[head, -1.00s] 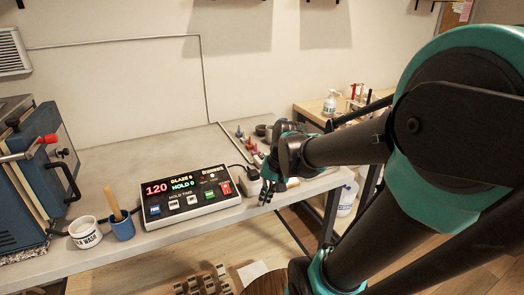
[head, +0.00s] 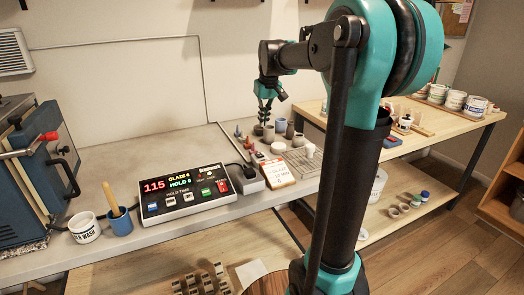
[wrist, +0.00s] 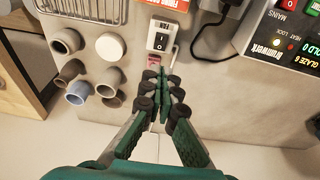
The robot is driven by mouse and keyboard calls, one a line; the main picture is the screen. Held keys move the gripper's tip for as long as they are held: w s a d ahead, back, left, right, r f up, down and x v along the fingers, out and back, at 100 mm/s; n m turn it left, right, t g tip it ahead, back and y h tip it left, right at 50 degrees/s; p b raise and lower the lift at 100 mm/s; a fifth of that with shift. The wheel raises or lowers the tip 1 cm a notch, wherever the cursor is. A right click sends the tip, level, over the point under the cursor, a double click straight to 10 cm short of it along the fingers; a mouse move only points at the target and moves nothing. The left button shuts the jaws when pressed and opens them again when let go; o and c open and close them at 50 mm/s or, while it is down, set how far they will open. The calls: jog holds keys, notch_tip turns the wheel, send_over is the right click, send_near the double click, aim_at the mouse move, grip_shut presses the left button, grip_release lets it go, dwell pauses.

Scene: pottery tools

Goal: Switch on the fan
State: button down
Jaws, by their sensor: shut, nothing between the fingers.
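A white-grey louvred vent (head: 12,52), which may be the fan, is on the wall at the upper left of the head view. A thin conduit (head: 110,41) runs from it along the wall and down to the table. In the wrist view a small white switch box (wrist: 161,36) with a black rocker sits on the table, with a pinkish patch at its near end. The rocker's position is unclear. My gripper (head: 264,114) is shut and empty, pointing down above the table's back. In the wrist view its fingertips (wrist: 164,82) appear just below the switch box, apparently apart from it.
A control box (head: 181,191) with a red "115" display stands left of a grey block (head: 250,179) with a black cable. Several small pots (head: 281,126), a printed card (head: 276,173) and a wire rack (head: 303,160) stand close by. A kiln (head: 38,165) is at far left.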

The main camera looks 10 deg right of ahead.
send_near(261, 155)
jog(key=x, duration=0.5)
jog(key=shift+w+a+f, duration=0.15)
jog(key=shift+w, duration=0.05)
jog(key=shift+f, duration=0.6)
jog(key=shift+s, duration=0.1)
